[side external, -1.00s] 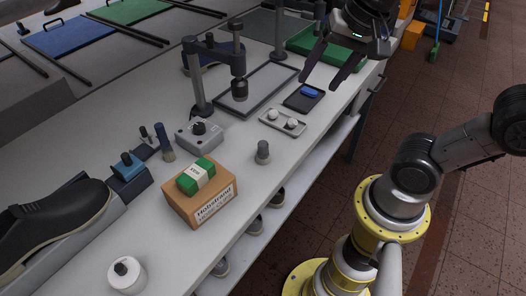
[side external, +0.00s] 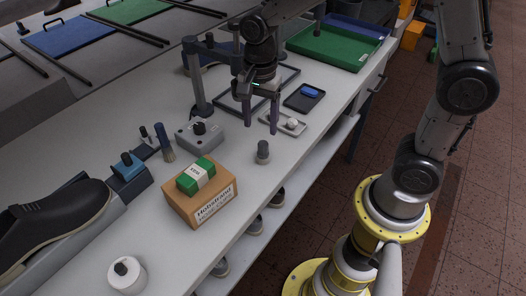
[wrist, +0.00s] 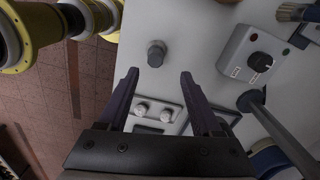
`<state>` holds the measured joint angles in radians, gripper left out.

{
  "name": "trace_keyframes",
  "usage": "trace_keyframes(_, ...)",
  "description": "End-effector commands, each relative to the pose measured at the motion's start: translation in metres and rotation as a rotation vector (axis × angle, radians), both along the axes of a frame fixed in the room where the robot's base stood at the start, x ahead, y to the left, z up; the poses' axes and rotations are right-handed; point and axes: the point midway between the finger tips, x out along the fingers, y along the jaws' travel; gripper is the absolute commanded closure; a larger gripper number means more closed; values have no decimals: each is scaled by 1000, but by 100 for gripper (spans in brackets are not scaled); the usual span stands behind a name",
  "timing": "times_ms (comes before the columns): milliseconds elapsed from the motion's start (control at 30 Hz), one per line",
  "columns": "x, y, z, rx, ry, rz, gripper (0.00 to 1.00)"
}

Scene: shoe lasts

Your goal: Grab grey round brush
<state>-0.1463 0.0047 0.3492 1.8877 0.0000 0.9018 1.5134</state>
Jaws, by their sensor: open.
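A small grey round piece (side external: 263,152), which looks like the grey round brush, stands upright on the white bench. Its bristles cannot be made out. In the wrist view it (wrist: 156,53) lies just beyond the fingertips, roughly centred between them. My gripper (side external: 260,126) is open and empty, fingers pointing down, above the bench and behind the grey piece in the side view. The wrist view shows both fingers (wrist: 159,75) apart. Another brush (side external: 166,143), with a dark handle and visible bristles, stands farther left; it also shows at the wrist view's top right (wrist: 291,12).
A tray with pale knobs (side external: 272,116) is beside my fingers. A grey dial box (side external: 200,137), a post stand (side external: 197,85) and a cardboard box with a green pack (side external: 205,208) are nearby. Bench is clear right around the grey piece.

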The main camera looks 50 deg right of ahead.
Motion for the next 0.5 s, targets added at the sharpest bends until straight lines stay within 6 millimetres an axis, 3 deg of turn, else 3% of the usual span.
trace_keyframes(333,-3,0,-29,0,1,0,34)
trace_keyframes(500,-10,1,-54,-1,3,1,34)
